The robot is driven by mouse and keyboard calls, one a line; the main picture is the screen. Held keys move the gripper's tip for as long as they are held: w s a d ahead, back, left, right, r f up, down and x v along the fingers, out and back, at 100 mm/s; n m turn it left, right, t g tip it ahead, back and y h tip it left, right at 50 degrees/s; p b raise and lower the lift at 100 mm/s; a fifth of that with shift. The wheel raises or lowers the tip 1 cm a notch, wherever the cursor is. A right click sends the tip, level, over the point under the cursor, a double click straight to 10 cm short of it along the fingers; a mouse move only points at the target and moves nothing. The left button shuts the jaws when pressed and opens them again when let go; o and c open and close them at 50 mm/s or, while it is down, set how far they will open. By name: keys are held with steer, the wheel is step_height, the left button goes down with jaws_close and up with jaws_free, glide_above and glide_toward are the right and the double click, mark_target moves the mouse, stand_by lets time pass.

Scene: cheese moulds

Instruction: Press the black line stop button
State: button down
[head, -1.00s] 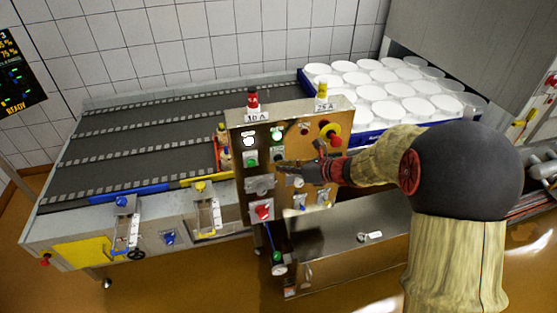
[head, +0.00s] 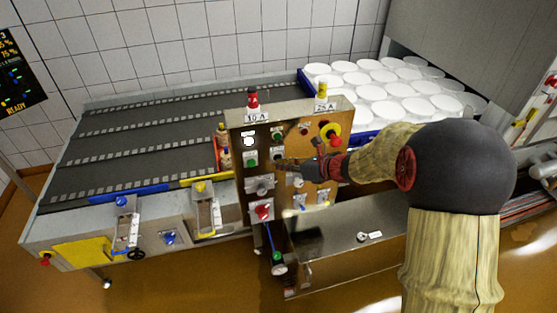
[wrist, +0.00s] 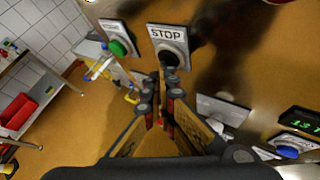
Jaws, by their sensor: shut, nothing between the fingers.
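The black line stop button (wrist: 170,58) sits under a white STOP label on the brown-gold panel in the wrist view. Its lower part is close behind my fingertips. In the head view its place on the control panel (head: 236,120) is at my gripper's tip, and the button is hard to make out there. My gripper (wrist: 160,82) is shut and empty, with its tips pointing at the button's lower edge. It also shows in the head view (head: 281,165), reaching in from the right. I cannot tell whether the tips touch the button.
A green button (wrist: 120,47) is just left of the stop button. A red and yellow emergency stop (head: 330,131), a red knob (head: 262,211) and other switches share the panel. A conveyor (head: 130,130) lies behind left; white moulds (head: 420,106) stand behind right.

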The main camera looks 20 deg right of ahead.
stand_by(0.3)
steer(key=shift+s, duration=0.95)
steer(key=s, duration=0.5)
stand_by(0.8)
